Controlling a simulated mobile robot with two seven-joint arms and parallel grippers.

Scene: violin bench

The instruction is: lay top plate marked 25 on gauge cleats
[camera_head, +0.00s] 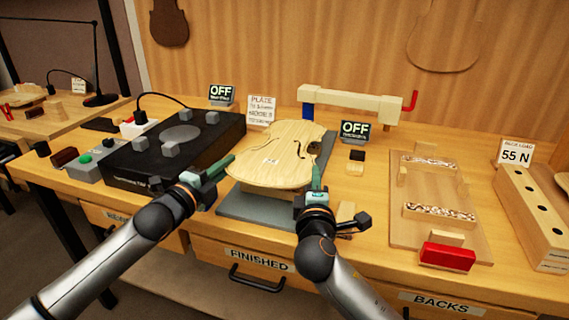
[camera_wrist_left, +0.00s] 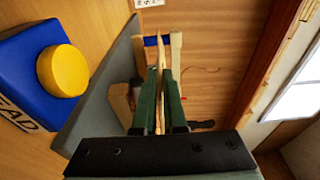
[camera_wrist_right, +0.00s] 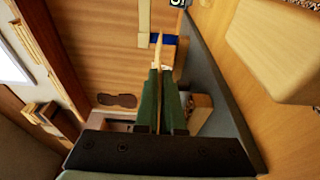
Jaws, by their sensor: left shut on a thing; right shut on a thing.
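The pale wooden violin top plate (camera_head: 280,158) with two f-holes is held roughly level above a grey base plate (camera_head: 250,207). A small tag on it is too small to read. My left gripper (camera_head: 226,168) is shut on its left edge, and my right gripper (camera_head: 318,176) is shut on its right edge. The plate shows edge-on between the fingers in the left wrist view (camera_wrist_left: 160,72) and the right wrist view (camera_wrist_right: 158,62). Wooden blocks, possibly the cleats, stand on the grey base in the left wrist view (camera_wrist_left: 121,103) and right wrist view (camera_wrist_right: 201,111). Contact cannot be told.
A black box (camera_head: 175,150) stands left of the plate. A cream arch with a red handle (camera_head: 352,102) stands behind it, near an OFF display (camera_head: 355,131). A wooden board fixture (camera_head: 430,195) with a red block (camera_head: 447,257) lies to the right.

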